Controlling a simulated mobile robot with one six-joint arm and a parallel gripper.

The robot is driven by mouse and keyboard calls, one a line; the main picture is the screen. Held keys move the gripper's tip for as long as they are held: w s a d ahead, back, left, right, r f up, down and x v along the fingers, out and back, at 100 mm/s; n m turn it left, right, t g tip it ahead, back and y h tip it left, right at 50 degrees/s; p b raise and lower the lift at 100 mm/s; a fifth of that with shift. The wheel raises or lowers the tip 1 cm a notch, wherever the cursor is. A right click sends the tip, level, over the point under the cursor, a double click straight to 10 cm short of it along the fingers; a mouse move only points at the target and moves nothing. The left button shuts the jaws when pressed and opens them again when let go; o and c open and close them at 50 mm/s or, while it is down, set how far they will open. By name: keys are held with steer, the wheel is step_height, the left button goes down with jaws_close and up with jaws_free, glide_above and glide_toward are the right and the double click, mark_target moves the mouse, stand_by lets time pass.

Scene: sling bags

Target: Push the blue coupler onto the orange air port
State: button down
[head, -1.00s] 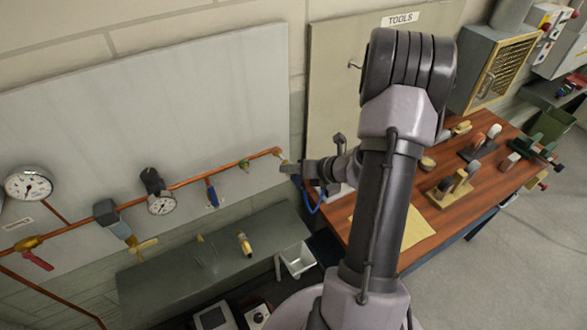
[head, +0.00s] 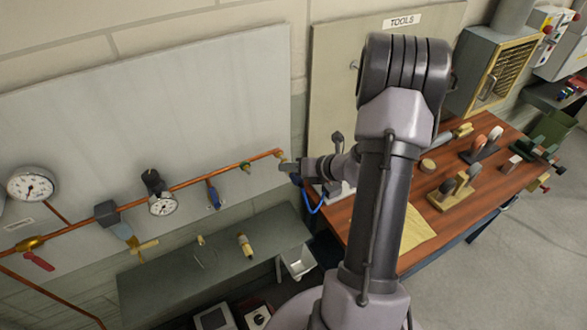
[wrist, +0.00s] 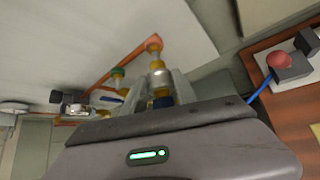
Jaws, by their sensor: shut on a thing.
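The blue coupler (wrist: 163,101) is between the two fingers of my gripper (wrist: 162,88) in the wrist view, partly hidden by them. My gripper (head: 289,168) is shut on it at the right end of the copper pipe in the head view, where the coupler is hardly visible. The orange air port (wrist: 153,43) is straight ahead of the fingers, with a pale metal fitting between its orange end and the coupler. The port also shows in the head view (head: 278,153). I cannot tell whether coupler and fitting touch or are joined.
A blue hose (head: 316,207) loops below my gripper. A green fitting (head: 245,166) and a blue-handled valve (head: 213,194) sit along the pipe to the left. A grey bench (head: 160,285) is below. A wooden table (head: 365,215) with tools stands at right.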

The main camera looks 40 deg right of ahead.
steer(key=shift+w+d, duration=0.2)
steer(key=shift+w, duration=0.65)
steer(key=c, duration=0.9)
jaws_free()
steer(key=p+v, duration=0.1)
steer(key=v, duration=1.6)
steer(key=shift+s+r+p, duration=0.1)
steer(key=shift+r+p, duration=0.05)
steer(key=shift+p, duration=0.15)
